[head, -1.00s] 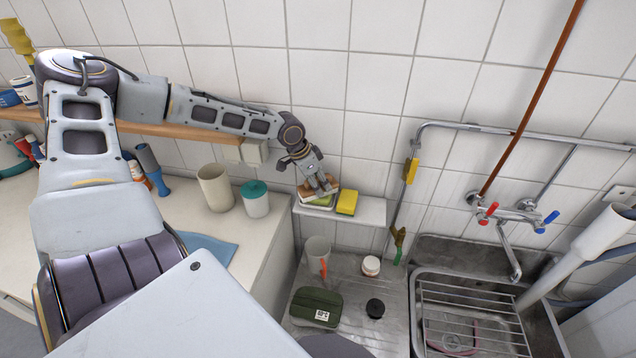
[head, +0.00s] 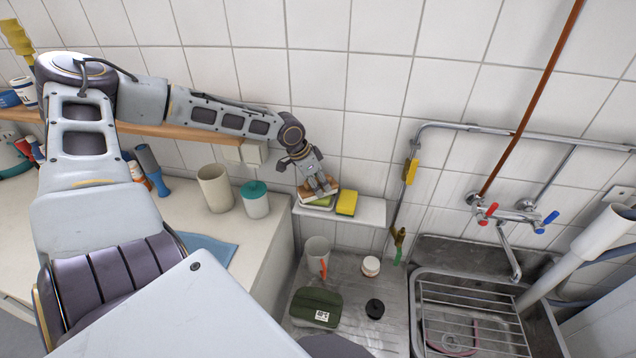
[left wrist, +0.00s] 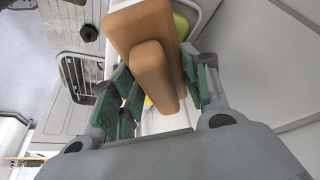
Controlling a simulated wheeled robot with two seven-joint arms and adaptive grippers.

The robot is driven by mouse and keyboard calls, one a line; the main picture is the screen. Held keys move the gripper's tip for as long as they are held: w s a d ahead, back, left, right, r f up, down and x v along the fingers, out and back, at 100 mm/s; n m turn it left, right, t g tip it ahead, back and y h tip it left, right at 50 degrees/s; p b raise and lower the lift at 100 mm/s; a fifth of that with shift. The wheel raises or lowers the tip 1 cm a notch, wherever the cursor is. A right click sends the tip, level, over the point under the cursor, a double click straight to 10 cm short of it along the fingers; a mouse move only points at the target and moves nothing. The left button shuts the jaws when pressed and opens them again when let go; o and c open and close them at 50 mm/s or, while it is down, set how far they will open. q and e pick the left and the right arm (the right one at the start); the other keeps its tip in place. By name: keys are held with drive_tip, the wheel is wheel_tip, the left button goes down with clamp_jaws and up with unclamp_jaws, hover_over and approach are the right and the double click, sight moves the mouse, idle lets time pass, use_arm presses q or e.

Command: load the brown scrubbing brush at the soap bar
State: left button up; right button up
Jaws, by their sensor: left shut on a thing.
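My left gripper (head: 322,185) is over the small wall shelf, shut on the brown scrubbing brush (head: 306,191). In the left wrist view the brush's wooden body (left wrist: 150,62) sits between the green-padded fingers of the gripper (left wrist: 160,95). I cannot tell whether the bristles touch anything. My right gripper is not in view.
A yellow sponge (head: 347,202) lies right of the dish on the shelf (head: 372,212). Below, the drainboard holds a clear cup (head: 317,254), a green case (head: 316,306), a white jar (head: 370,266) and a black knob-like piece (head: 375,308). A beige cup (head: 214,188) stands on the counter.

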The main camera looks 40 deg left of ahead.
use_arm(q)
drive_tip(key=shift+r+p, duration=2.7)
drive_tip(key=shift+r, duration=0.75)
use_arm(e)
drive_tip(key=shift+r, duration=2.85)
use_arm(q)
drive_tip(key=shift+f, duration=0.1)
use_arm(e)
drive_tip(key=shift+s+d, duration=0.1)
